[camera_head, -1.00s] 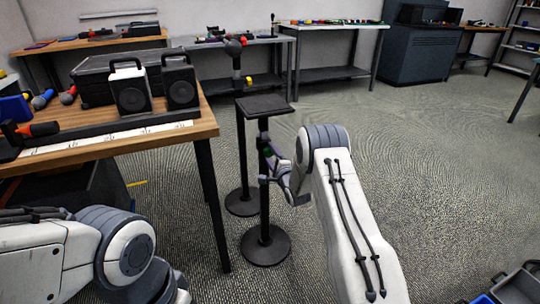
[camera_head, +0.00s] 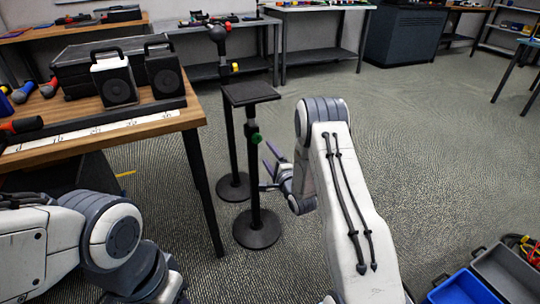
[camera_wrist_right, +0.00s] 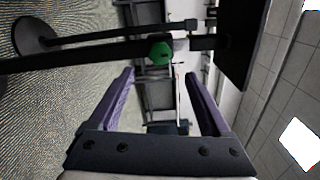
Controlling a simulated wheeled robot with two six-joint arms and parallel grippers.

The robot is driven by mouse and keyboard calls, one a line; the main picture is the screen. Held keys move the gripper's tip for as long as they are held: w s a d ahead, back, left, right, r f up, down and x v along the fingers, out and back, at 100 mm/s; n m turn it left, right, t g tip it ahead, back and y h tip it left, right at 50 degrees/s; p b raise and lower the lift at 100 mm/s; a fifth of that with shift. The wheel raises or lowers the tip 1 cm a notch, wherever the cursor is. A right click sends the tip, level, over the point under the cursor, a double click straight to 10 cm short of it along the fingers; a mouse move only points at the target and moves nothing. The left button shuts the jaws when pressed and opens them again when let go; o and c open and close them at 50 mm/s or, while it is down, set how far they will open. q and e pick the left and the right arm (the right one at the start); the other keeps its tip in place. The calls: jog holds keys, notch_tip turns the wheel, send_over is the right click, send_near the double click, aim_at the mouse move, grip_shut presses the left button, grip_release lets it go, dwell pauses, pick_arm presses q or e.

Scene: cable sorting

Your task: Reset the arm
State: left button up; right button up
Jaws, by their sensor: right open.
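My right gripper (camera_head: 271,163) is open and empty. It hangs in the air just right of a black stand (camera_head: 256,185) with a flat square top. In the right wrist view the two purple fingers of the right gripper (camera_wrist_right: 158,92) are spread apart with nothing between them. The stand's pole (camera_wrist_right: 85,55) crosses beyond the fingertips, with a green knob (camera_wrist_right: 160,53) on it. My left arm shows at the lower left of the head view, but its gripper is out of view.
A second stand (camera_head: 233,185) is behind the first. A blue bin (camera_head: 465,290) and a grey bin (camera_head: 510,268) with cables are at the lower right.

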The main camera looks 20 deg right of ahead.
jog(key=shift+s, duration=0.45)
jog(key=a+r+n+g+y, duration=0.1)
jog(key=a+r+n+g, duration=0.15)
jog(key=a, duration=0.25)
jog(key=a+r+n+g, duration=0.1)
jog(key=a+n, duration=0.3)
jog(key=a, duration=0.1)
jog(key=s+a+r+n+g+y, duration=0.1)
jog(key=s+a+r+n+g, duration=0.2)
jog(key=s+a+n+g, duration=0.5)
jog(key=s+a+r+n+g, duration=0.2)
jog(key=s+n, duration=0.2)
jog(key=s, duration=0.7)
jog(key=s+a+r+n+g+h, duration=0.15)
jog(key=s+n, duration=0.25)
jog(key=s, duration=0.7)
jog(key=s+a+r+n+g, duration=0.1)
jog(key=s+a+n+g, duration=0.25)
jog(key=s, duration=0.85)
notch_tip(320, 180, up, 28)
jog(key=d+n+p, duration=0.1)
jog(key=p, duration=2.7)
jog(key=shift+s+d+r, duration=0.2)
jog(key=shift+s, duration=0.2)
jog(key=shift+t, duration=0.25)
